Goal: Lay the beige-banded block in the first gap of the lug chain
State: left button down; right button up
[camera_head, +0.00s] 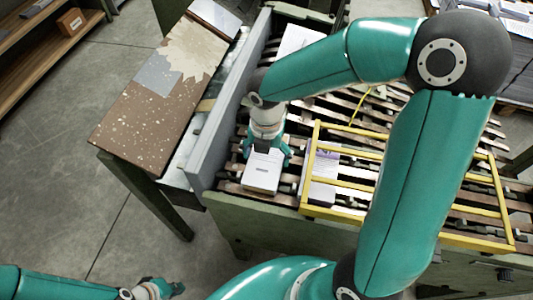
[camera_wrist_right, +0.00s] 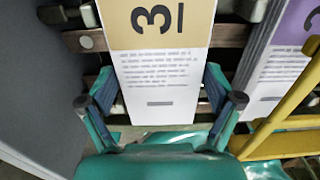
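The beige-banded block (camera_wrist_right: 156,90), white with a black 3 on its band, lies lengthwise over the slats of the lug chain (camera_wrist_right: 90,40) in the right wrist view. In the head view its white end (camera_head: 262,172) shows below my right gripper (camera_head: 266,152). The fingers of my right gripper (camera_wrist_right: 160,85) stand on either side of the block, close to its long edges. Whether they press on it I cannot tell. My left gripper (camera_head: 160,290) is low in the head view, away from the chain; its opening is unclear.
A yellow frame (camera_head: 310,165) stands just right of the block, with a purple-banded block (camera_wrist_right: 280,70) beside its rail. A grey wall (camera_head: 215,135) closes the chain on the left. A brown speckled board (camera_head: 135,125) lies on the sloping table beyond it.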

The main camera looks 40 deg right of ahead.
aim_at(267, 157)
jog(key=shift+o, duration=0.2)
notch_tip(267, 157, up, 12)
jog(key=p, duration=0.2)
jog(key=shift+r+p, duration=0.15)
jog(key=shift+p, duration=0.2)
dwell(0.6)
